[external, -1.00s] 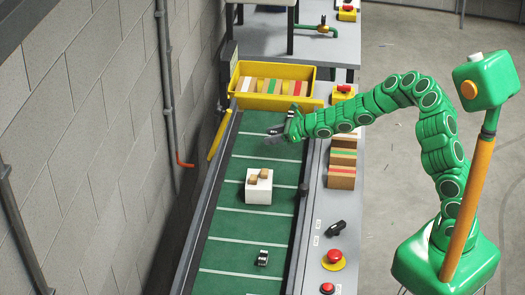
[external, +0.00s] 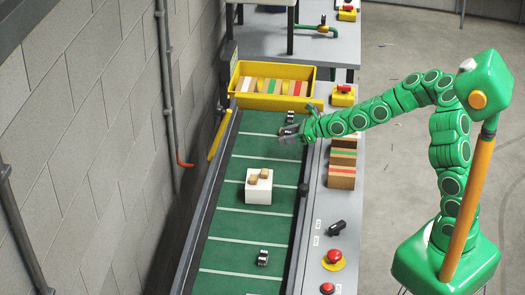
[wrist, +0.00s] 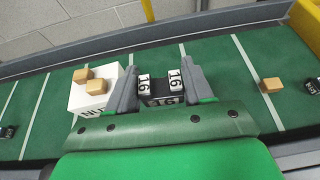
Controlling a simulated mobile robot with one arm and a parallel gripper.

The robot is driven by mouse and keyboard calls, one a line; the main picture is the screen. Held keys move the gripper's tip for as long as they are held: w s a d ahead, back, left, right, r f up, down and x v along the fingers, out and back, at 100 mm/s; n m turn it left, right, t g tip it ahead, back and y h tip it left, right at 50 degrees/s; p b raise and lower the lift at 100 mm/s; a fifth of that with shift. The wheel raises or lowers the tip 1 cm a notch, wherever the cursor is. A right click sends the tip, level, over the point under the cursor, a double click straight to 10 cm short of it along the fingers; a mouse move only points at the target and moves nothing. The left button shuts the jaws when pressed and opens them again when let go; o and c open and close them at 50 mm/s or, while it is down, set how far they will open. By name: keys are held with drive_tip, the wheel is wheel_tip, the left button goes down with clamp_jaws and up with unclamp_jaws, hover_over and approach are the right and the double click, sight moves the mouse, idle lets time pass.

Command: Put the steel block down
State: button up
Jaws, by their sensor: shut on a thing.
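My gripper (wrist: 160,84) is shut on the steel block (wrist: 161,99), a dark block with white "16" labels, held between its two grey fingers. In the external view my gripper (external: 287,136) is over the far part of the green conveyor belt (external: 240,232). The held block is small there and partly covered by the fingers. The wrist view shows belt below and behind the block; I cannot tell how large the gap under it is.
A white box (external: 258,195) bearing wooden blocks (wrist: 97,86) stands nearer on the belt. A loose wooden block (wrist: 271,85) and a similar dark block (external: 290,117) lie beyond my gripper. Another dark block (external: 262,257) lies nearer. A yellow bin (external: 262,103) closes the far end.

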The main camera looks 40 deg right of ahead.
drive_tip(key=s+a, duration=0.1)
drive_tip(key=a, duration=0.2)
drive_tip(key=s+a+n+g+y, duration=0.1)
drive_tip(key=s+a, duration=0.1)
drive_tip(key=a, duration=0.2)
drive_tip(key=s+a+n+g, duration=0.1)
drive_tip(key=s+a, duration=0.1)
drive_tip(key=a, duration=0.2)
drive_tip(key=shift+a+r+y, duration=0.15)
drive_tip(key=shift+r+y, duration=0.1)
drive_tip(key=shift+y, duration=0.15)
drive_tip(key=s+a+n+g+y, duration=0.3)
drive_tip(key=s+a+n+g, duration=0.45)
drive_tip(key=s+a, duration=2.1)
hover_over(215, 275)
drive_tip(key=d, duration=0.1)
drive_tip(key=shift+g+h, duration=0.25)
drive_tip(key=shift+h, duration=0.05)
drive_tip(key=f, duration=0.8)
drive_tip(key=shift+s+d+f, duration=0.1)
drive_tip(key=shift+s+f, duration=0.25)
drive_tip(key=shift+f, duration=0.05)
drive_tip(key=shift+w+a+f, duration=0.25)
drive_tip(key=shift+a+f, duration=0.15)
drive_tip(key=shift+f, duration=0.05)
drive_tip(key=shift+a+f, duration=0.15)
drive_tip(key=shift+f, duration=0.3)
drive_tip(key=shift+w+f, duration=0.1)
drive_tip(key=shift+f, duration=1.2)
